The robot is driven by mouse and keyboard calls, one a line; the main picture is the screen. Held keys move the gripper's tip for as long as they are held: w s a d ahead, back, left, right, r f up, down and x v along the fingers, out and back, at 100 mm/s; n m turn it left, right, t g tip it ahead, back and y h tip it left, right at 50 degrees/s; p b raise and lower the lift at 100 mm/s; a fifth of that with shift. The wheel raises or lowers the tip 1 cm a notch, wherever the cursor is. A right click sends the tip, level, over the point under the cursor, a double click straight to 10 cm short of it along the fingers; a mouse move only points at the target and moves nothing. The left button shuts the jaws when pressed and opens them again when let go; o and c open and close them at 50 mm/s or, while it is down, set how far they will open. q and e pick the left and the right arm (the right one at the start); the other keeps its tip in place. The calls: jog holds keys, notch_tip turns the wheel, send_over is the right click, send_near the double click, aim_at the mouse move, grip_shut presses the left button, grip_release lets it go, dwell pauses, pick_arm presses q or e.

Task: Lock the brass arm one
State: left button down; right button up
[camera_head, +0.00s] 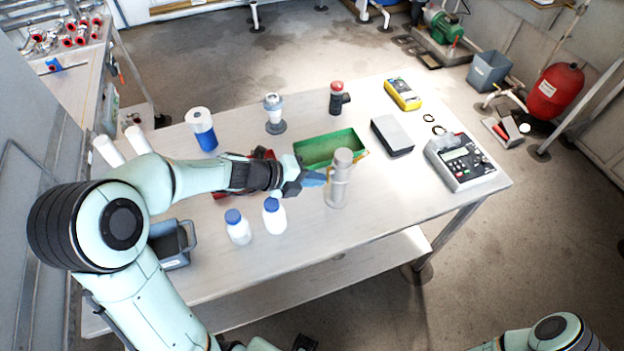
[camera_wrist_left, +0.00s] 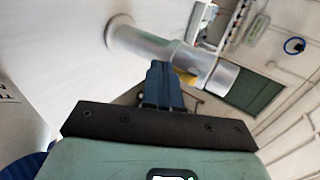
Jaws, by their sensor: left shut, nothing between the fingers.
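The grey metal cylinder (camera_head: 338,190), apparently the reactor, stands upright on the table. In the left wrist view the cylinder (camera_wrist_left: 170,50) lies across the upper middle. A small yellow, brass-like piece (camera_wrist_left: 190,79) shows beside it, just right of my fingertips and partly hidden by them; I cannot tell its full shape or position. My left gripper (camera_head: 322,180) has its blue fingers shut and empty at the left side of the cylinder. In the left wrist view the gripper (camera_wrist_left: 160,66) overlaps the cylinder's edge; contact is unclear.
A green tray (camera_head: 328,137) stands behind the cylinder. White bottles with blue caps (camera_head: 272,216) stand in front of my left forearm. A grey box (camera_head: 392,135), a yellow meter (camera_head: 402,93) and a grey instrument (camera_head: 460,160) lie right. The table's front right is clear.

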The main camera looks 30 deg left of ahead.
pick_arm(q)
jog(key=shift+d+f+t+h+b, duration=0.2)
jog(key=shift+f+t+h+b, duration=0.15)
jog(key=shift+t+h+b, duration=0.2)
pick_arm(e)
jog(key=shift+s+f, duration=0.35)
jog(key=shift+f, duration=0.2)
jog(key=shift+s+f, duration=0.3)
jog(key=shift+f, duration=0.2)
pick_arm(q)
jog(key=shift+f, duration=0.1)
pick_arm(e)
jog(key=shift+w, duration=0.1)
jog(key=shift+r, duration=0.1)
pick_arm(q)
jog(key=r+p+v, duration=0.1)
jog(key=p+v, duration=0.3)
jog(key=v, duration=1)
jog(key=shift+w+d+r, duration=0.2)
jog(key=shift+w+r, duration=0.1)
jog(key=shift+r, duration=0.05)
pick_arm(e)
jog(key=shift+w+r, duration=0.45)
jog(key=shift+r, duration=0.35)
jog(key=shift+w+r, duration=0.5)
jog(key=shift+r, duration=0.3)
jog(key=shift+w+r, duration=0.45)
jog(key=shift+r, duration=0.35)
